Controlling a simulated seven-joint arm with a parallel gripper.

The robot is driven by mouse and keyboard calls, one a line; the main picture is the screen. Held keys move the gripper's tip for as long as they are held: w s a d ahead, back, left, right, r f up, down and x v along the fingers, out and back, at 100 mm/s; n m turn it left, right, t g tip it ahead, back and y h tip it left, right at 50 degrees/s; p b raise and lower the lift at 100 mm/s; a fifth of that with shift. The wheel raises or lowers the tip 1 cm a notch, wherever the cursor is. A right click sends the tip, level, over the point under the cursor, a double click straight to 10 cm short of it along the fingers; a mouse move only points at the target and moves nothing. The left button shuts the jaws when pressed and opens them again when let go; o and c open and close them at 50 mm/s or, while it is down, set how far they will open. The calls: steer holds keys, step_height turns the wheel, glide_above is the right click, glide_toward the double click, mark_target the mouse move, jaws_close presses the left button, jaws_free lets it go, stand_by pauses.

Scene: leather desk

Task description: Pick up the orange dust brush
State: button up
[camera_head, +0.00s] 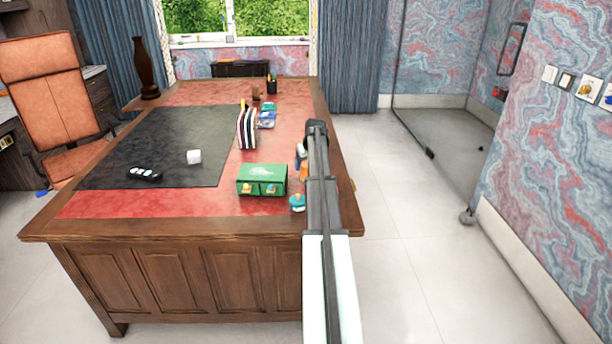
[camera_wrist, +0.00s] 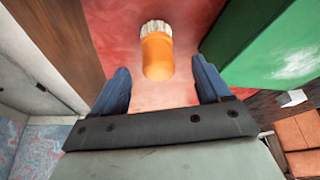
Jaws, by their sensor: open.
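The orange dust brush (camera_wrist: 157,55) lies in the wrist view on the red leather, with pale bristles at its top end. My gripper (camera_wrist: 162,80) is open, with one blue finger to each side of the brush's line. The brush is ahead of and roughly between the fingertips, and nothing is held. In the head view a small part of the orange brush (camera_head: 304,171) shows beside my arm, right of the green box.
A green box (camera_head: 262,180) stands close beside the brush; it also shows in the wrist view (camera_wrist: 270,40). A blue-topped item (camera_head: 297,202) stands near the desk's front edge. Upright books (camera_head: 246,128) and a white cube (camera_head: 194,157) are farther off. The desk's wooden edge (camera_wrist: 60,40) is close on the other side.

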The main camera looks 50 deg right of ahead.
mark_target(305, 171)
steer(key=shift+x, duration=3.05)
steer(key=shift+w+d, duration=0.1)
steer(key=shift+d, duration=0.1)
steer(key=shift+c, duration=0.2)
steer(key=shift+r, duration=0.1)
steer(key=c, duration=1.1)
